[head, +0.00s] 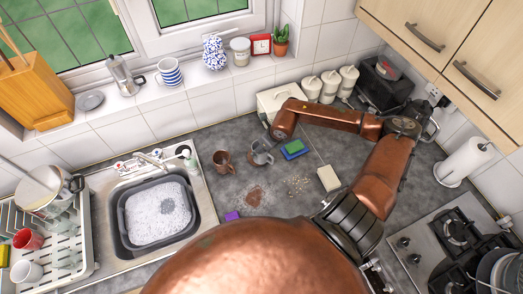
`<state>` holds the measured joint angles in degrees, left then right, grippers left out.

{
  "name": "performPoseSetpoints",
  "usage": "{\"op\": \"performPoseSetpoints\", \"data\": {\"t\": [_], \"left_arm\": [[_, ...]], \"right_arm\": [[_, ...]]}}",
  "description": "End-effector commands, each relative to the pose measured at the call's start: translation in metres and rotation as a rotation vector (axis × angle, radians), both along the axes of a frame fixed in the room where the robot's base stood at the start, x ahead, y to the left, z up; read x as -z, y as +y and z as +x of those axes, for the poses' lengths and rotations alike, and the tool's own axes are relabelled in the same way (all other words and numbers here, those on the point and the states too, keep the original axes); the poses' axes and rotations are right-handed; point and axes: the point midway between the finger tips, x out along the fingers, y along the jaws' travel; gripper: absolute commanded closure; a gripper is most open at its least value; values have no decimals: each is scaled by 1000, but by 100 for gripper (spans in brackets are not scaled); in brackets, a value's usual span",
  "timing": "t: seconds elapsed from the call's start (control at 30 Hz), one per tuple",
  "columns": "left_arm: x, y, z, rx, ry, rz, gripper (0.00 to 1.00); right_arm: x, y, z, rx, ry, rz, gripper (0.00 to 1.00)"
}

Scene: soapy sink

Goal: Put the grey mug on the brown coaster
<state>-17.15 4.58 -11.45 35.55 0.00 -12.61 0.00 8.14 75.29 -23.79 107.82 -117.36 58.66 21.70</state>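My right arm reaches in from the right and bends back to the left over the counter. Its gripper (264,142) is at the grey mug (262,157), beside the brown mug (222,161). The gripper and the grey mug overlap, so I cannot tell whether the fingers are closed on it. No clear brown coaster shows. A reddish-brown patch (255,195) lies in front of the grey mug, and it looks more like spilled grounds. My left gripper is not in view.
The sink (115,215) with a basin of suds is left of the mugs. A green-and-blue sponge (294,149), pale crumbs (298,186), a cream block (329,178) and a purple sponge (232,216) lie around. The hob (455,240) is at right.

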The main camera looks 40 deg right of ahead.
Motion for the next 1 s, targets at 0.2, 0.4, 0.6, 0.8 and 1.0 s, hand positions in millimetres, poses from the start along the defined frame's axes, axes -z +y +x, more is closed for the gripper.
{"op": "performPoseSetpoints", "data": {"t": [0.2,0.4,0.6,0.8,1.0], "left_arm": [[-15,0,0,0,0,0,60],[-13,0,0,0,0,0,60],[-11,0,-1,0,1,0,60],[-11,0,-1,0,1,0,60],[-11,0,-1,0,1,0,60]], "right_arm": [[22,2,-1,-2,1,1,79],[24,2,-1,-2,1,1,79],[26,2,-2,-2,3,1,38],[26,2,-2,-1,3,2,27],[26,2,-2,-1,3,2,27]]}}
